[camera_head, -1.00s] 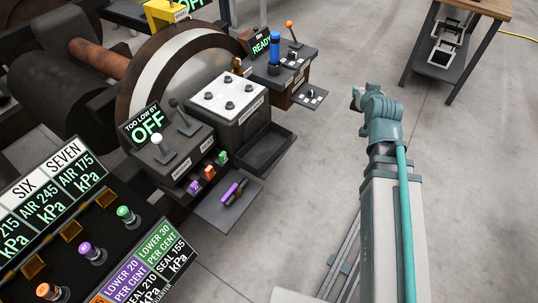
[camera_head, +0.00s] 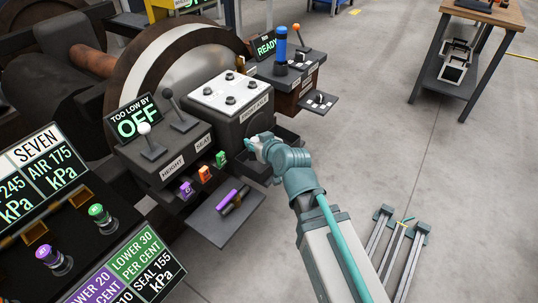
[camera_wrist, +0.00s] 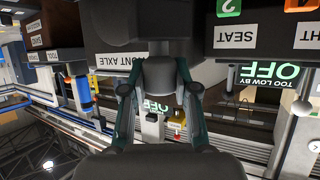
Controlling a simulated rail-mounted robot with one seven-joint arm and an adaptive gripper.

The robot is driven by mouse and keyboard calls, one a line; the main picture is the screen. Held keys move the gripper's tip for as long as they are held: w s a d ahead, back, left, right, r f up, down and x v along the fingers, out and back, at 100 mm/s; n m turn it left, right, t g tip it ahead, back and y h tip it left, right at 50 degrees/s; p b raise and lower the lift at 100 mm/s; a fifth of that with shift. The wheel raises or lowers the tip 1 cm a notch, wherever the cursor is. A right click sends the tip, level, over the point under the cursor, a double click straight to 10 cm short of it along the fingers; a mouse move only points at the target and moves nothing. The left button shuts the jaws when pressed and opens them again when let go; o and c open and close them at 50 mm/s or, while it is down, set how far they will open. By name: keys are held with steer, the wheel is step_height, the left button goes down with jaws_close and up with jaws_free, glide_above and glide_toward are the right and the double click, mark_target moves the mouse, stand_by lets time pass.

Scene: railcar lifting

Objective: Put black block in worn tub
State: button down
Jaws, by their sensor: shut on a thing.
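My gripper (camera_head: 256,143) is in front of the FRONT AXLE console, over the open dark tray (camera_head: 288,137) below it. The block cannot be made out in the head view. No container is clearly marked as the worn tub; I cannot tell whether the dark tray is it.
The FRONT AXLE console (camera_head: 232,96) is close to my gripper. A lower shelf (camera_head: 213,222) holds purple and black pieces. The HEIGHT and SEAT lever console (camera_head: 160,160) is at left. A workbench (camera_head: 470,45) stands far right.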

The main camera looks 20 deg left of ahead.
steer(key=w+f+b, duration=0.2)
steer(key=w+f, duration=0.4)
steer(key=w+f+b, duration=0.3)
steer(key=w+f, duration=0.3)
steer(key=w, duration=0.1)
steer(key=shift+f, duration=0.2)
steer(key=shift+f, duration=0.25)
steer(key=c, duration=0.9)
jaws_free()
steer(key=shift+r, duration=0.1)
